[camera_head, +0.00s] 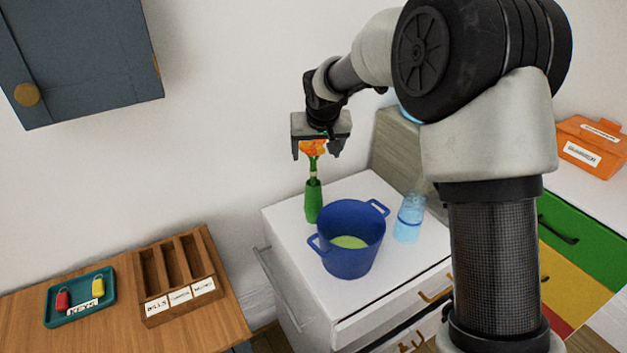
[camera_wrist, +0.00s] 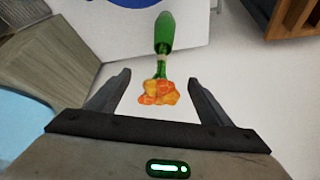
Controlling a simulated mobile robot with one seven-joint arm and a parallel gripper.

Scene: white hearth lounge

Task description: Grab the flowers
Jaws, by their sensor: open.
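The flowers (camera_head: 312,147) are orange blooms on a stem in a slim green vase (camera_head: 313,201). The vase stands upright on the white cabinet top, near its back left edge. My gripper (camera_head: 317,153) is open above the vase, with its fingers on either side of the blooms. In the wrist view the orange flowers (camera_wrist: 159,92) show between the two open fingers (camera_wrist: 158,88), apart from both. The green vase (camera_wrist: 165,35) shows beyond them. My gripper's body hides part of the blooms' top in the head view.
A blue pot (camera_head: 352,262) with green contents stands just right of the vase. A wooden desk holds a teal key tray (camera_head: 80,318) and a slotted wooden box (camera_head: 178,277). A dark wall cabinet (camera_head: 80,60) hangs upper left.

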